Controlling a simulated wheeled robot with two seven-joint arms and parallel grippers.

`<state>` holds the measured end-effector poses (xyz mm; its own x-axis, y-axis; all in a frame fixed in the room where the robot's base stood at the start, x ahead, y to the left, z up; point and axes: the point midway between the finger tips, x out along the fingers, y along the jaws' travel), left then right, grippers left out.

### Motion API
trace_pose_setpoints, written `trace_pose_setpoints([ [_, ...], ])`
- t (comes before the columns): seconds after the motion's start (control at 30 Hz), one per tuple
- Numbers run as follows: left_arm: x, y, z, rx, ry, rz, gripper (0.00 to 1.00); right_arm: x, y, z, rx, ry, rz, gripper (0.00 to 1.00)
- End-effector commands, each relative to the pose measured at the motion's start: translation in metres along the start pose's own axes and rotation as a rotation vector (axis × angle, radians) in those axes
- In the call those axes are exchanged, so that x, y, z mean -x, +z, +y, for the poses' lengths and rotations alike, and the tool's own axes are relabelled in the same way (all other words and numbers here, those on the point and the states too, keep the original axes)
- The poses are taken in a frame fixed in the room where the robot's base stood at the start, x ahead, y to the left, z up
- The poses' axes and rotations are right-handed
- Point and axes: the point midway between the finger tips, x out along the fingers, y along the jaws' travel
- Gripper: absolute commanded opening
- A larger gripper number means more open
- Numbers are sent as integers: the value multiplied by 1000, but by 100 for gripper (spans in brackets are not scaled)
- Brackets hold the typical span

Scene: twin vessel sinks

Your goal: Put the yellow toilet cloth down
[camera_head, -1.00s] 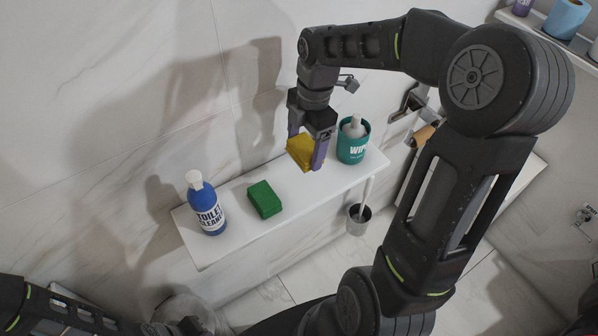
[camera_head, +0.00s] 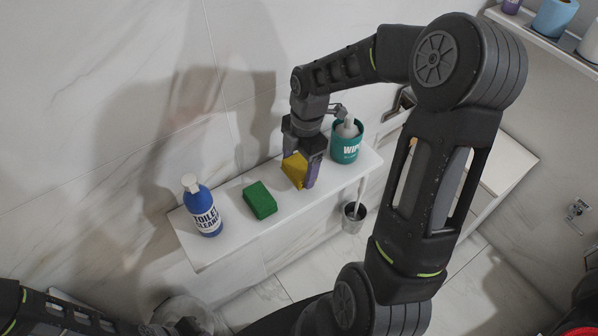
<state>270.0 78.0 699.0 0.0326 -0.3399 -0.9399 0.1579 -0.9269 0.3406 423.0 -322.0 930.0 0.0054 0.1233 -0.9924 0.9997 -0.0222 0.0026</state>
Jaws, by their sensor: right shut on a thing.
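The yellow toilet cloth (camera_head: 294,169) is a folded yellow piece between the purple fingers of my right gripper (camera_head: 300,172). The gripper is shut on it and points down over the white shelf (camera_head: 228,239). The cloth looks tilted and is partly hidden by the near finger. It is very low over the shelf, between the green cloth block and the wipes tub; I cannot tell whether it touches the surface. My left arm comes in at the bottom left, and the state of its gripper cannot be made out at the frame edge.
A toilet brush holder (camera_head: 353,218) stands below. Shelf between bottle and block is free.

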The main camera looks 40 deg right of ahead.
Motion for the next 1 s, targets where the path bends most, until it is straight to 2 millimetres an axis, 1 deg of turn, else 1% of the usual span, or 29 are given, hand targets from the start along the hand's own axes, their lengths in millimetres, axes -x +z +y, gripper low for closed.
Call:
trace_pose_setpoints([
  [0.1,4,0,1,1,-1,-1,0,-17,1,-1,1,-6,2,43],
  [0.2,6,0,1,1,-2,-1,0,-28,3,-1,1,-4,2,43],
  [0.6,2,0,0,1,-1,-1,0,-34,4,-1,0,-2,0,43],
  [0.63,3,0,0,1,-1,-1,0,-33,4,-1,0,-1,0,77],
  [0.87,3,0,1,1,-1,-1,0,-33,4,-1,0,-2,0,96],
  [0.9,3,0,1,1,-1,-1,0,-33,4,-1,0,-2,0,97],
  [1.0,3,0,1,1,-1,-1,0,-33,4,-1,0,-2,0,97],
])
